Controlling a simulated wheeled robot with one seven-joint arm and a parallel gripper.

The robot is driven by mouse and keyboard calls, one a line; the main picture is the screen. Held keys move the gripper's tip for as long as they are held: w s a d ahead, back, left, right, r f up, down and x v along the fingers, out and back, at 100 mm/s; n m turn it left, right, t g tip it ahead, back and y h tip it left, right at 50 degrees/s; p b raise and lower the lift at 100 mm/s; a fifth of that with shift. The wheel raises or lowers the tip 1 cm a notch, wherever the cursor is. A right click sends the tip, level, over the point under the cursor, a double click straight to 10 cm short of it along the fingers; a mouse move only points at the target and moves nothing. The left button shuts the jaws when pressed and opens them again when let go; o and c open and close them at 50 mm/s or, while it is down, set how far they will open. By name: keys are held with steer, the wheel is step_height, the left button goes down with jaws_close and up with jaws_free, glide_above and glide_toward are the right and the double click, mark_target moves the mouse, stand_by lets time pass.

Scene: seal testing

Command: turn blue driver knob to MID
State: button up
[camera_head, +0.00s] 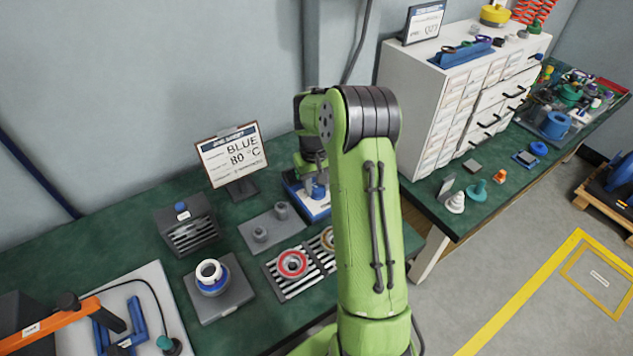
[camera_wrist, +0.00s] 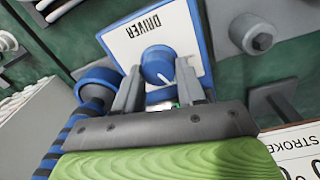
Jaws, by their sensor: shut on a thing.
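The blue driver knob (camera_wrist: 158,63) sits on a white plate labelled DRIVER (camera_wrist: 160,30) with a blue housing around it, in the wrist view. My gripper (camera_wrist: 157,82) has one finger on either side of the knob and is shut on it. A white pointer line on the knob points toward the lower right of the wrist view. No MID mark is readable. In the head view the driver unit (camera_head: 312,207) shows behind my green arm, with my gripper (camera_head: 317,185) over it and the knob mostly hidden.
A sign reading BLUE 80 °C (camera_head: 232,157) stands left of the driver unit. A grey plate with two knobs (camera_head: 262,232), a slotted plate with a red ring (camera_head: 291,264) and a grey block (camera_head: 187,228) are close by. A white drawer cabinet (camera_head: 425,110) stands to the right.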

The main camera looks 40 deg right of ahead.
steer(key=m+p, duration=0.1)
steer(key=m, duration=0.5)
steer(key=shift+d+m, duration=0.1)
steer(key=shift+m, duration=0.2)
steer(key=m, duration=0.5)
steer(key=shift+d, duration=0.1)
steer(key=shift+m, duration=0.4)
steer(key=o, duration=1.1)
steer(key=shift+c, duration=0.2)
step_height(320, 180, up, 16)
steer(key=p, duration=0.4)
steer(key=shift+w, duration=0.25)
